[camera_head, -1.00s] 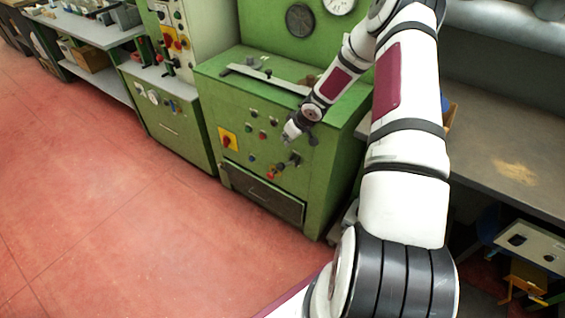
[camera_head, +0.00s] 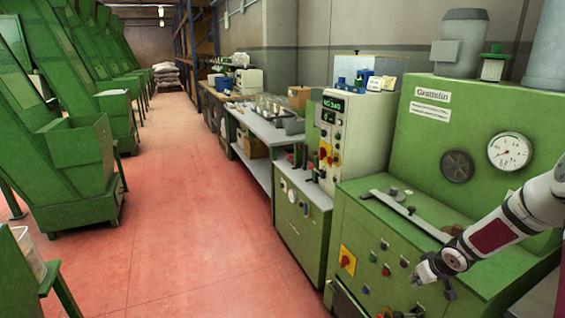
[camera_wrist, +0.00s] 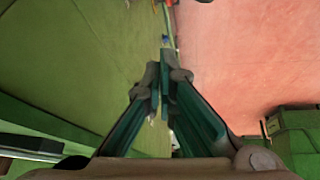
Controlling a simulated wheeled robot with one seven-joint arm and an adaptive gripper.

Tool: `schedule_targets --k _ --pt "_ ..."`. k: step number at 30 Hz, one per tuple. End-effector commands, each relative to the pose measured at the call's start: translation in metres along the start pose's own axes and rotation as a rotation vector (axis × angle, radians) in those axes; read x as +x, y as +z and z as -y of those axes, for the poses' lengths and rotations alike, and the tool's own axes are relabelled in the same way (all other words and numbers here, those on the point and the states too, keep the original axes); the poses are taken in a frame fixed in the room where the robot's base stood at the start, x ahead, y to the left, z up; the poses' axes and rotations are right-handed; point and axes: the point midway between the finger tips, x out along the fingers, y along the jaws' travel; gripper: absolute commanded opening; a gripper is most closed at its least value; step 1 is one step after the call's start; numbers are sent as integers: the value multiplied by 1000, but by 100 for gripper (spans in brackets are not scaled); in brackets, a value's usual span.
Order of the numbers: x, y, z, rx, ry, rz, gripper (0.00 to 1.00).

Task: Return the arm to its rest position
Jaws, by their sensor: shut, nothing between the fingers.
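My arm enters the head view from the right edge, white with a dark red panel. My gripper (camera_head: 432,276) is at its lower left end, in front of the green machine (camera_head: 408,217) with gauges and buttons. In the wrist view my gripper (camera_wrist: 160,78) has its two fingers together at the tips, shut, with nothing seen between them. Whether the fingertips touch the machine cannot be told from these views.
A green control cabinet (camera_head: 300,225) and a workbench (camera_head: 262,128) with clutter stand left of the machine. A row of green machines (camera_head: 80,165) lines the far left. The red floor (camera_head: 190,240) between is clear.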

Motion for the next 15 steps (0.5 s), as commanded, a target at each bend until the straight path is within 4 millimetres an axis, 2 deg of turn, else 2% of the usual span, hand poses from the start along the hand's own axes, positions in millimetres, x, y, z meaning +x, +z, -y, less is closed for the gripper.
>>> schedule_targets --k 1,6,11,15 --pt "-20 -12 0 -20 31 13 0" --pt "-90 -38 9 -51 130 75 0" --pt "-158 -54 25 -55 213 120 0" --pt "-217 -60 47 -44 270 144 0"
